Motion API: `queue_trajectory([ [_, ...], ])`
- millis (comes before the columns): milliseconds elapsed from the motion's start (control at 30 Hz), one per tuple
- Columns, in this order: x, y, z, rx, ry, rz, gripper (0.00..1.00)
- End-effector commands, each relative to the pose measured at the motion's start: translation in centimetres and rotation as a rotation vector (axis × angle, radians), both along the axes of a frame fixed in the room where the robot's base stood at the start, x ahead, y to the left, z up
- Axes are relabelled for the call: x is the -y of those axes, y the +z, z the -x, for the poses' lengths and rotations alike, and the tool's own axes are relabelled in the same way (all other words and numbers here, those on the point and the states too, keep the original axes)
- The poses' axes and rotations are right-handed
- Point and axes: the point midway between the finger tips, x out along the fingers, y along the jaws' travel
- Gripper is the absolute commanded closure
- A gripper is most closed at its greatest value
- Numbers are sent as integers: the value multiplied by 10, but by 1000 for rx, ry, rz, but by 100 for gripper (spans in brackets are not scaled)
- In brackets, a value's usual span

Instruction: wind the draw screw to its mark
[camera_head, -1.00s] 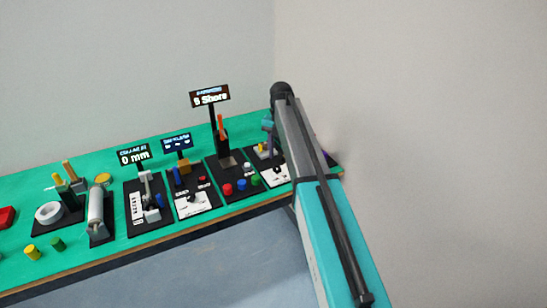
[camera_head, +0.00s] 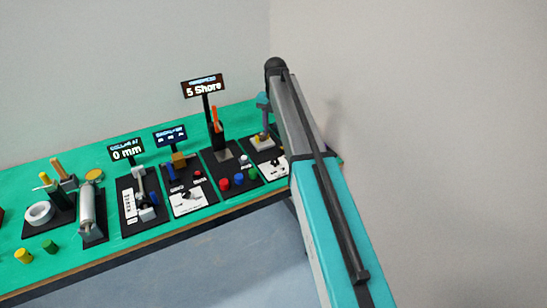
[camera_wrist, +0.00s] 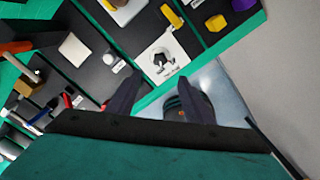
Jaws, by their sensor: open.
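The station whose sign reads 0 mm (camera_head: 127,151) stands left of centre on the bench in the head view. Its black base (camera_head: 129,217) carries a pale metal screw-like mechanism (camera_head: 143,190), a white scale label and a small blue part. I take this to be the draw screw, but its mark is too small to read. My gripper (camera_wrist: 154,83) is open and empty in the wrist view, its dark fingers apart. It is above the front of a different panel, near a black knob (camera_wrist: 159,60) on a white dial plate. In the head view my arm hides the gripper.
A 5 Shore sign (camera_head: 204,88) stands on a post near my arm. A roller (camera_head: 86,210), a white ring (camera_head: 39,213) and yellow and green pegs are at the left. The green bench (camera_head: 100,240) has a front edge.

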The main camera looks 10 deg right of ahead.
Motion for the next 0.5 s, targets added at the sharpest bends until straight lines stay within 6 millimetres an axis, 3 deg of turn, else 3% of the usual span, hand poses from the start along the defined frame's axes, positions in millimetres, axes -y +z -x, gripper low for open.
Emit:
queue_trajectory([
  [500, -2, -48, 1, -1, 2, 0, 53],
])
